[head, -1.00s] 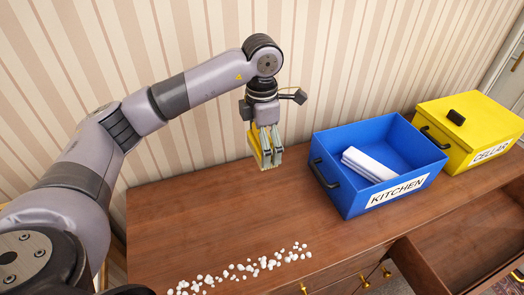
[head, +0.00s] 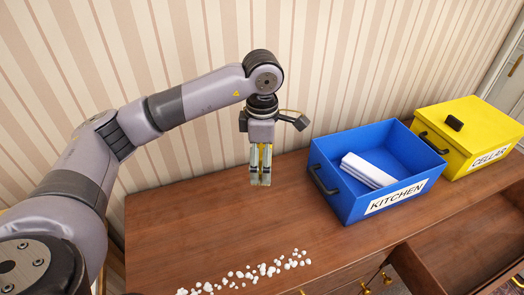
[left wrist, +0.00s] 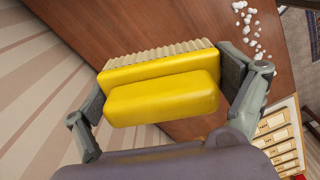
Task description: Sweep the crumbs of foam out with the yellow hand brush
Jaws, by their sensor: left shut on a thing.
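The yellow hand brush (left wrist: 160,95) is held between the two fingers of my left gripper (left wrist: 172,92) in the left wrist view, its pale bristle edge facing away from the palm. In the head view my left gripper (head: 261,178) points down over the back of the wooden top, and only a little yellow of the brush shows between its fingers. The white foam crumbs (head: 262,269) lie in a loose strip along the front of the wooden top, apart from the brush. They also show at the top right of the left wrist view (left wrist: 247,22). My right gripper is not in view.
A blue KITCHEN crate (head: 340,206) with a white folded thing (head: 368,170) inside stands right of my left gripper. A yellow CELLAR box (head: 470,122) with a black item on its lid stands beyond it. The wooden top (head: 190,225) between gripper and crumbs is clear.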

